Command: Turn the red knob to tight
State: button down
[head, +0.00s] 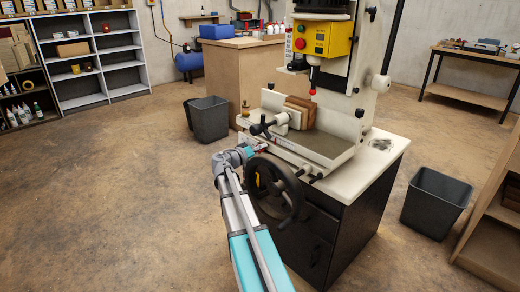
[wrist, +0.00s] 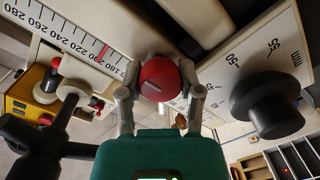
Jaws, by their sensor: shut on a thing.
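The red knob (wrist: 160,78) is in the middle of the wrist view, round, with a dark slot-like mark on its face. My gripper (wrist: 160,92) has one finger on each side of the knob and is shut on it. A scale plate with numbers and a red pointer (wrist: 102,52) lies behind and to the left of the knob. In the head view my gripper (head: 258,149) is at the front of the white machine (head: 330,150), just above the black handwheel. The knob between the fingers is hidden or too small to make out there.
A large black knob (wrist: 275,104) stands close on the right in the wrist view, beside another scale. In the head view the black handwheel (head: 296,190) is close beside my wrist. Dark bins (head: 208,120) stand on the floor, and the floor at left is clear.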

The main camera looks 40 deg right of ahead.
dwell(0.3)
jog(key=shift+c, duration=1.3)
grip_release()
jog(key=shift+n, duration=0.4)
